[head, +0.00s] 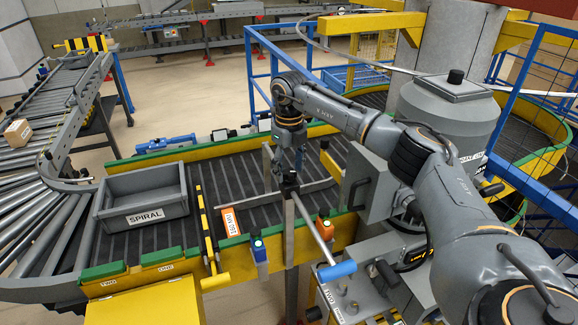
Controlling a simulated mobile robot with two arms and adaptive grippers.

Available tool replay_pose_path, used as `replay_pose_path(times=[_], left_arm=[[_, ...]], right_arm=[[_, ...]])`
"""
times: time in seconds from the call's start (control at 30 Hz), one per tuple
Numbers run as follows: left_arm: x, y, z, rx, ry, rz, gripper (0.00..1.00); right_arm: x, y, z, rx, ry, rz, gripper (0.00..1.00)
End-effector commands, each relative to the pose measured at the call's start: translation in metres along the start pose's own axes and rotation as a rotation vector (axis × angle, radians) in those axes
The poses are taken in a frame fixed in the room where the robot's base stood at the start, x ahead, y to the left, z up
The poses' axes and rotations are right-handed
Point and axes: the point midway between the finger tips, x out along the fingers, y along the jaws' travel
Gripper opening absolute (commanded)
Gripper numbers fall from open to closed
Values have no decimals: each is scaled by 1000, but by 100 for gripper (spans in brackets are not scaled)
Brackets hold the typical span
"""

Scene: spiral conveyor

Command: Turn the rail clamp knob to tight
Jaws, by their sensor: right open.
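My right arm reaches in from the right, and its gripper (290,163) points down over the conveyor. The gripper is open. Just below its fingertips a small dark part (290,184), which looks like the rail clamp knob, sits on top of a grey upright post (290,235). The fingers partly cover it, and I cannot tell whether they touch it or how far it is turned. Thin grey guide rails (262,198) run out from it over the belt. My left gripper is not in view.
A grey "SPIRAL" tote (145,216) stands on the conveyor at left. An orange-labelled box (230,222) lies near the rail. A blue-handled lever (338,270) and a grey cabinet (368,185) stand close by. Blue railings (255,80) rise behind.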

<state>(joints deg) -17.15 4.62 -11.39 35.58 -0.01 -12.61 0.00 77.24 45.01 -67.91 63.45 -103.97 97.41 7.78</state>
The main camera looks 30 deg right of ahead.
Motion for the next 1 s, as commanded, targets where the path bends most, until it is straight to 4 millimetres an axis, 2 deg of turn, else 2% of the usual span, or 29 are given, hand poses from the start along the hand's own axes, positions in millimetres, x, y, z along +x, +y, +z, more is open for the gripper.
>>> replay_pose_path(times=[0.03,0.27,0.67,1.0], left_arm=[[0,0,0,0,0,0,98],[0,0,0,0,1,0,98],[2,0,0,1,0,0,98],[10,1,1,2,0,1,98]], right_arm=[[0,0,0,0,0,0,51],[0,0,0,0,0,0,4],[0,0,0,63,0,0,3],[0,0,1,317,-2,1,3]])
